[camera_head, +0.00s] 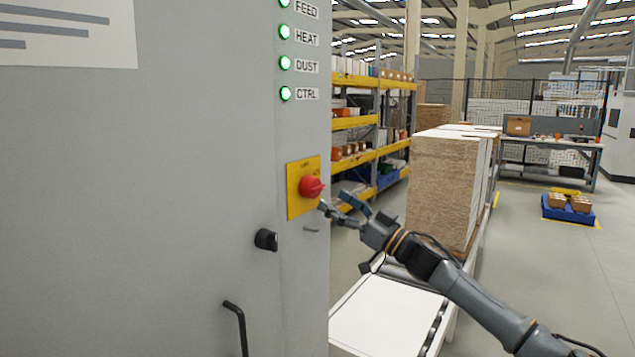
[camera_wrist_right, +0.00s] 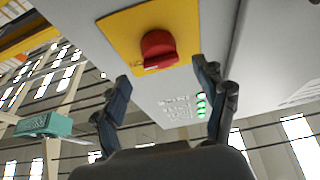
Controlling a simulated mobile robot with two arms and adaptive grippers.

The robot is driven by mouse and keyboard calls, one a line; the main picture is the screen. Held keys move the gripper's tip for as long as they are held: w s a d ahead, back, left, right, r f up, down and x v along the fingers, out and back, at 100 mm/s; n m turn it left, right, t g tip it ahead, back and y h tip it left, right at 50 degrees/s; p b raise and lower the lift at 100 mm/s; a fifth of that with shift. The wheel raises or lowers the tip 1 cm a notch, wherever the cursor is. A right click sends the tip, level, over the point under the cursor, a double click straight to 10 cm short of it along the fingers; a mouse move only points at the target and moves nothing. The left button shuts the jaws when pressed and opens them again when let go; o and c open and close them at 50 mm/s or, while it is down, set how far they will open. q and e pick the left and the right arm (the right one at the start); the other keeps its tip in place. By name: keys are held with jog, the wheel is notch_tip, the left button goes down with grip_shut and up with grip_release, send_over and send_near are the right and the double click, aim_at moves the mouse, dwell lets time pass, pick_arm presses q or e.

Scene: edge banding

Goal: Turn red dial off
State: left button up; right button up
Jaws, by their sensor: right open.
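The red dial (camera_head: 311,187) sits on a yellow plate (camera_head: 293,205) on the grey cabinet's front, near its right edge. My right gripper (camera_head: 335,205) is just right of and slightly below the dial. In the right wrist view the red dial (camera_wrist_right: 158,50) shows on its yellow plate (camera_wrist_right: 118,40), beyond and between the two spread fingers. The right gripper (camera_wrist_right: 165,80) is open and empty, apart from the dial. Small lettering on the plate is too blurred to read. My left gripper is in neither view.
Green lamps labelled FEED, HEAT, DUST and CTRL (camera_head: 286,94) glow above the dial. A black knob (camera_head: 265,239) and a black handle (camera_head: 238,325) stick out of the cabinet (camera_head: 150,200) below. A board stack (camera_head: 440,190) stands behind my right arm.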

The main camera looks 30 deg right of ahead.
aim_at(320, 191)
jog(key=p+x, duration=0.2)
jog(key=x, duration=0.3)
jog(key=shift+r, duration=0.15)
jog(key=shift+w+a, duration=0.25)
jog(key=shift+w, duration=0.2)
jog(key=shift+c, duration=0.4)
jog(key=c, duration=1.1)
